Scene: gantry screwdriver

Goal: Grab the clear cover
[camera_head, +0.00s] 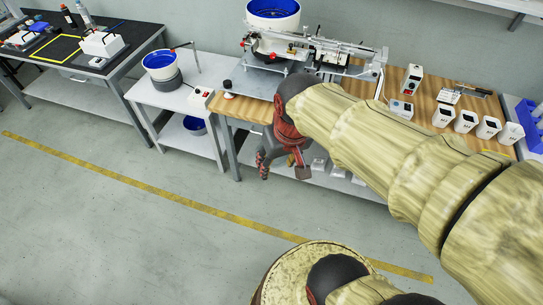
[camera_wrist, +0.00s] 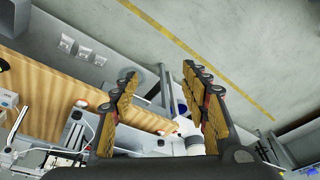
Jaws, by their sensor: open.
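My gripper (camera_head: 284,168) hangs at the front edge of the wooden workbench (camera_head: 250,107), below the machine. It also shows in the wrist view (camera_wrist: 160,78), with its two fingers apart and nothing between them but the background. A gantry machine (camera_head: 310,50) with metal rails stands on the bench, up and behind my gripper. I cannot make out the clear cover for certain in either view. My arm hides part of the bench.
A white side table (camera_head: 150,97) carries a blue-lined bowl feeder (camera_head: 162,66). A black-topped table (camera_head: 125,35) is farther left. The floor (camera_head: 120,220) in front is open.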

